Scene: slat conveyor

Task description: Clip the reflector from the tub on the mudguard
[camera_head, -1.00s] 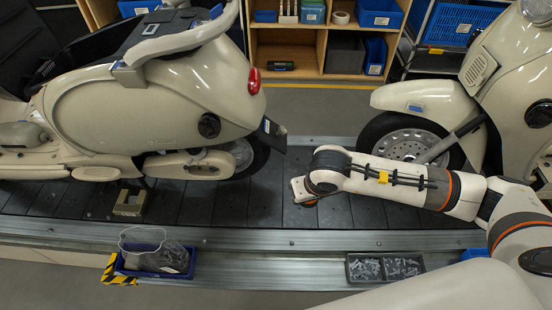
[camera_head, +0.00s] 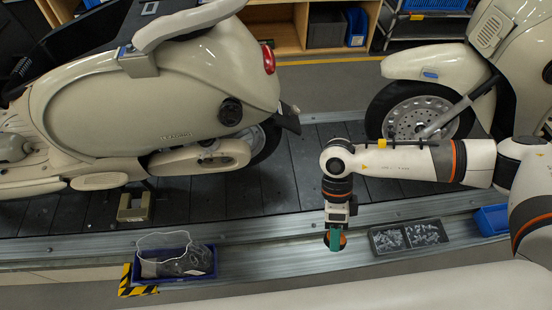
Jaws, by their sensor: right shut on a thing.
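My right gripper (camera_head: 335,240) points down over the metal rail at the near edge of the conveyor. It is shut on a small orange-red piece (camera_head: 343,240), which looks like the reflector; the teal fingers hide most of it. The left scooter's dark rear mudguard (camera_head: 289,119) stands behind the wheel, up and left of the gripper and apart from it. The right scooter has a cream front mudguard (camera_head: 425,68). A blue tub (camera_head: 489,221) sits at the right on the rail, its inside not clearly seen. My left gripper is not in view.
A blue tray (camera_head: 148,272) with a clear bag stands front left beside yellow-black tape. A black two-part tray (camera_head: 408,236) of small hardware lies just right of the gripper. The slats (camera_head: 240,195) between the scooters are mostly clear.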

